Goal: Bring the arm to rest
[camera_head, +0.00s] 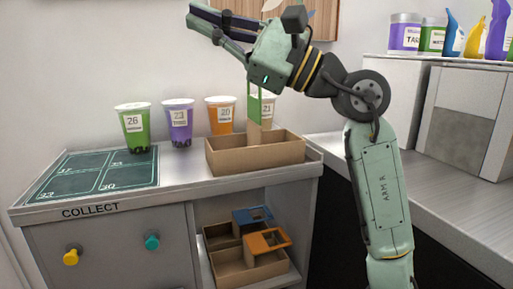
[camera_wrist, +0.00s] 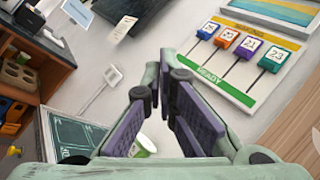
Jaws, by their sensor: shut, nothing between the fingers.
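My gripper (camera_head: 200,20) is raised high above the counter (camera_head: 185,180), near the top of the head view, and its fingers point left. In the wrist view my gripper (camera_wrist: 164,78) shows two purple-padded fingers, shut and empty. It touches nothing that I can see. My arm stands upright at the right and bends over to the left at its elbow. Part of the wall behind is hidden by the gripper.
A green cup (camera_head: 135,132), a purple cup (camera_head: 178,128) and an orange cup (camera_head: 221,122) stand on the counter. A cardboard box (camera_head: 275,152) sits right of them. A dark numbered mat (camera_head: 75,180) lies bare at left. A wall slider board (camera_wrist: 245,60) shows in the wrist view.

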